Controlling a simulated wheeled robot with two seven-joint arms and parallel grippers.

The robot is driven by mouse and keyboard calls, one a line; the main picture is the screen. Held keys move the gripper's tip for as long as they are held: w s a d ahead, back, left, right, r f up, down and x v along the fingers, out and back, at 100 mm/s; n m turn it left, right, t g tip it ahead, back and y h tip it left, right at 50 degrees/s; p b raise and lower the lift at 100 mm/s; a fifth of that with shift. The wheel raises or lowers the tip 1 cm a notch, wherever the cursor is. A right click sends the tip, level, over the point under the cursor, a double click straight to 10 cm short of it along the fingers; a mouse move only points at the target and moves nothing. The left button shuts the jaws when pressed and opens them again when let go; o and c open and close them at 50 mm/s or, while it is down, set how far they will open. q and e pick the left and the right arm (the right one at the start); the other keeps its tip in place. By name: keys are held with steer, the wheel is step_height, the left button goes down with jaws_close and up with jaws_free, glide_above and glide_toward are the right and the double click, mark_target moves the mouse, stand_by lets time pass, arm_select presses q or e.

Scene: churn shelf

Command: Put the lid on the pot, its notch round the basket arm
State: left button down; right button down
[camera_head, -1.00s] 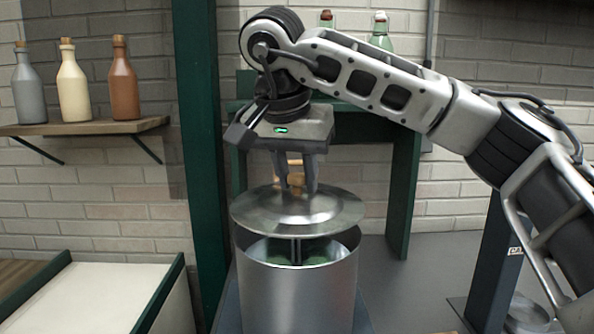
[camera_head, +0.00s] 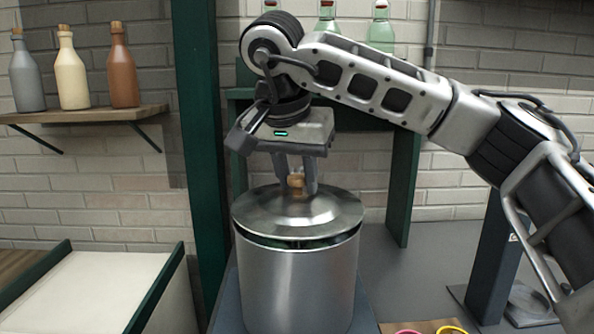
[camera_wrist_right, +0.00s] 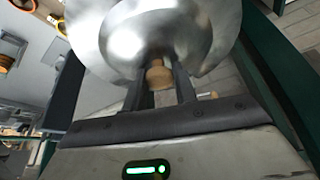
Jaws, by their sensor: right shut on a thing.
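The steel lid (camera_head: 298,214) is at the mouth of the steel pot (camera_head: 296,285), with a narrow dark gap showing below its front rim. My right gripper (camera_head: 296,187) is above the lid, shut on the lid's wooden knob (camera_head: 296,181). The right wrist view shows the knob (camera_wrist_right: 158,75) between the two fingers, with the lid (camera_wrist_right: 150,35) beyond. The basket arm is hidden under the lid, and I cannot make out the notch. My left gripper is not in view.
A wooden shelf (camera_head: 85,115) with three bottles is on the left wall. A green post (camera_head: 205,150) stands close left of the pot. A pale-topped bench (camera_head: 95,290) is at lower left. Pink and yellow rings (camera_head: 450,330) show at the bottom edge.

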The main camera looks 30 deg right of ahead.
steer(key=shift+f, duration=0.4)
stand_by(0.5)
steer(key=shift+f, duration=0.2)
steer(key=c, duration=1)
jaws_free()
steer(key=shift+c, duration=0.3)
